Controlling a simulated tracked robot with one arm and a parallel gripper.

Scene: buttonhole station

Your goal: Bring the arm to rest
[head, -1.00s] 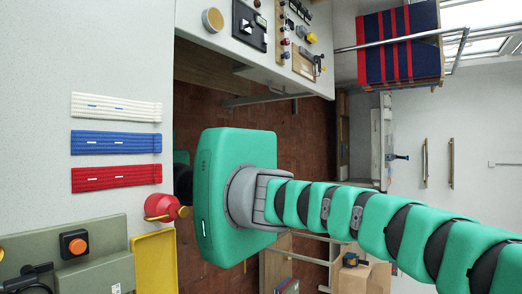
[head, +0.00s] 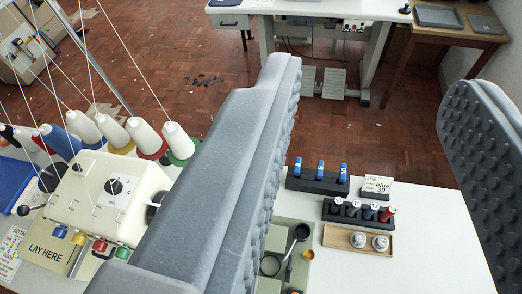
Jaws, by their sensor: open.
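My gripper (head: 375,85) shows as two large grey fingers with studded inner faces. One finger rises through the middle of the view and the other stands at the right edge. They are wide apart with nothing held between them. The finger in the middle hides part of the machine and table behind it. The rest of my arm is out of view, so its pose cannot be told.
Left is a cream machine (head: 110,190) with several thread cones (head: 112,135) on upright rods. A white table (head: 400,265) bears a black rack with blue-topped pieces (head: 318,180), a numbered spool rack (head: 358,213) and a wooden tray (head: 340,243). Brick-red floor (head: 200,60) lies beyond.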

